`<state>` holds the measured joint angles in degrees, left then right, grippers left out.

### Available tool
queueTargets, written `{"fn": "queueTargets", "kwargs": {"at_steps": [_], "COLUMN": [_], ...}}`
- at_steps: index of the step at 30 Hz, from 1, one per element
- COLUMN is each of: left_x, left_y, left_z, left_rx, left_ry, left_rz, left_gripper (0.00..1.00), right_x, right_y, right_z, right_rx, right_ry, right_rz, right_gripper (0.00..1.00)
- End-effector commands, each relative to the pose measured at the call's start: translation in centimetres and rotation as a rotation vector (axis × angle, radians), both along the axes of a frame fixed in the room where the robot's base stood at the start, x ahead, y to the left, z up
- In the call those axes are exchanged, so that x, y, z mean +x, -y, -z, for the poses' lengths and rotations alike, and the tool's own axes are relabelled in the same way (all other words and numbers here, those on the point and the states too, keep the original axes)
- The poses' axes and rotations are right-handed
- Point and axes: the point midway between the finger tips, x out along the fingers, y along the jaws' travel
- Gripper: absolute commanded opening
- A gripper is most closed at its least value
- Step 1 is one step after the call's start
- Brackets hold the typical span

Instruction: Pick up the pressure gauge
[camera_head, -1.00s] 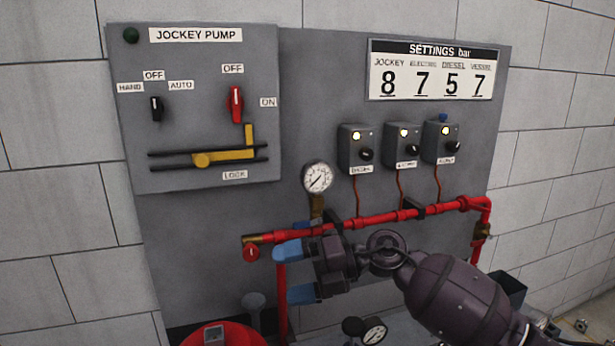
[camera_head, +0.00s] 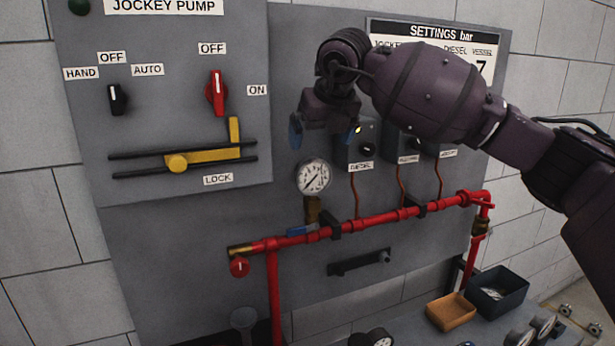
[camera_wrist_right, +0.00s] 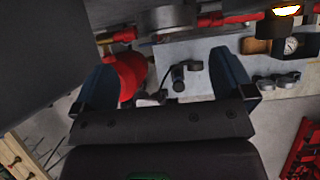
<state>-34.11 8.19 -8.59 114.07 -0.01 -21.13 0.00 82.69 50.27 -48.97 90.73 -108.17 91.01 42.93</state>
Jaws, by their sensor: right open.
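A round white-faced pressure gauge (camera_head: 314,177) stands upright on a brass fitting (camera_head: 313,210) above the red pipe, against the grey panel. My right gripper (camera_head: 324,134) is just above this gauge, pointing down, with its two blue fingers apart and nothing between them. The fingers also show apart in the right wrist view (camera_wrist_right: 170,82). A grey round part at the top of that view may be the gauge from above; I cannot tell. More dial gauges lie low at the front, one (camera_head: 376,338) near the bottom middle and others (camera_head: 545,325) at bottom right. My left gripper is not in view.
The red pipe (camera_head: 375,219) runs across the panel, with a blue-handled valve (camera_head: 302,230) beside the gauge's fitting. Switch boxes (camera_head: 361,153) are close to the right of the gauge. An orange tray (camera_head: 451,311) and a dark bin (camera_head: 497,290) stand lower right.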

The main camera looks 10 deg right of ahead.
Motion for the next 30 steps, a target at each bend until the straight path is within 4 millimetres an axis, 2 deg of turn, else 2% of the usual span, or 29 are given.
{"fn": "queueTargets", "kwargs": {"at_steps": [9,20,30], "left_x": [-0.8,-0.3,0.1], "left_y": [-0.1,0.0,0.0], "left_z": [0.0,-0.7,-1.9], "left_rx": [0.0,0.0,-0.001], "left_ry": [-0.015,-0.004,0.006], "left_rz": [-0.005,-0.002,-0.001], "left_gripper": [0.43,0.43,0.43], "right_x": [1.8,3.2,5.4], "right_y": [-0.3,-0.5,-0.6], "right_z": [3.2,5.7,9.1], "right_rx": [0.001,0.001,0.002], "right_ry": [-0.004,-0.004,-0.002], "right_rz": [0.001,-0.001,-0.002], "right_gripper": [1.0,1.0,1.0]}}
